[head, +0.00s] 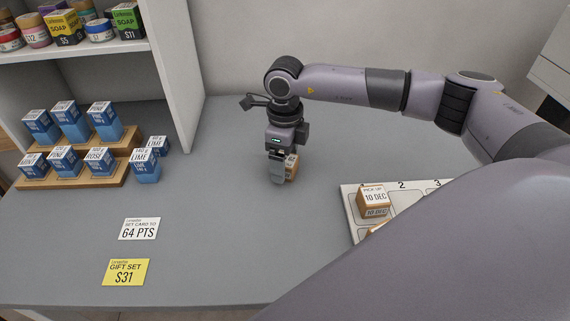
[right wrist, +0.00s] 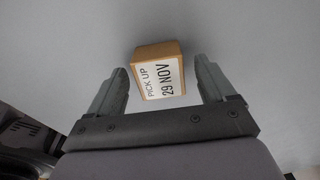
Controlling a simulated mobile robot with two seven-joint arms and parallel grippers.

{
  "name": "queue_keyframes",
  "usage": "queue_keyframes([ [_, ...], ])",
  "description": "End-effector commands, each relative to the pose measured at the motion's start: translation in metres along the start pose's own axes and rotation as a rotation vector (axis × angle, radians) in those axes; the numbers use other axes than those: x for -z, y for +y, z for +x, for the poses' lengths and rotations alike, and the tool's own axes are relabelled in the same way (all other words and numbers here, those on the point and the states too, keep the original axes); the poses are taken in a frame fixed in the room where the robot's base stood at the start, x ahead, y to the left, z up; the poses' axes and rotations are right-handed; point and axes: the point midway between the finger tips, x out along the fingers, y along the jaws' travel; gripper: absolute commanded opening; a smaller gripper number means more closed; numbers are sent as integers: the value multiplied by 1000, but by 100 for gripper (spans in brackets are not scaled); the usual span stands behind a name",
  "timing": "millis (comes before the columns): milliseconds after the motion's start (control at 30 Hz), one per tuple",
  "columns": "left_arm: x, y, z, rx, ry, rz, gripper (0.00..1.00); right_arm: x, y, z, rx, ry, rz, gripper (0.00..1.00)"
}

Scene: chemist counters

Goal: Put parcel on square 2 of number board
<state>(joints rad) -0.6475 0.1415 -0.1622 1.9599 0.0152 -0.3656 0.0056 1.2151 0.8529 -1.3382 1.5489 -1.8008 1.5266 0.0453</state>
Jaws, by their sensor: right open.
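The parcel (right wrist: 161,72) is a small brown box with a white label reading "PICK UP 29 NOV". In the head view the parcel (head: 292,166) stands on the grey counter, partly hidden behind my right gripper (head: 277,180). In the right wrist view the open fingers of my right gripper (right wrist: 163,82) are on either side of the parcel, with gaps visible. The white number board (head: 349,208) lies at the right; numerals 2 and 3 show along its far edge. My arm hides much of the board. My left gripper is not in view.
A brown box labelled "10 DEC" (head: 374,201) stands on the board, with part of another in front of it. Blue boxes (head: 74,131) stand on a stepped wooden rack at left. A white card (head: 139,229) and yellow card (head: 126,272) lie on the counter.

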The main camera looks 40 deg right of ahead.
Motion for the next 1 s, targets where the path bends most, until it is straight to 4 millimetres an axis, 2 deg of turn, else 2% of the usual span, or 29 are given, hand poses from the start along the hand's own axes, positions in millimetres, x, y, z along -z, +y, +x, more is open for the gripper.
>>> queue_keyframes([
  [100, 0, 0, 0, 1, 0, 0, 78, 0, 0, 8, 0, 0, 0, 83],
  [300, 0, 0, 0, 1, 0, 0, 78, 0, 0, 9, 0, -1, 0, 83],
  [333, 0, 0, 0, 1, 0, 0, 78, 0, 0, 9, 0, 0, 0, 80],
  [500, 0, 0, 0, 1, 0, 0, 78, 0, 0, 9, 0, 0, 0, 25],
  [833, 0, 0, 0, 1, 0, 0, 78, 0, 0, 7, 1, -1, 0, 25],
  [1000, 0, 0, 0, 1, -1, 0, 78, -1, 0, -6, 1, -3, 0, 25],
])
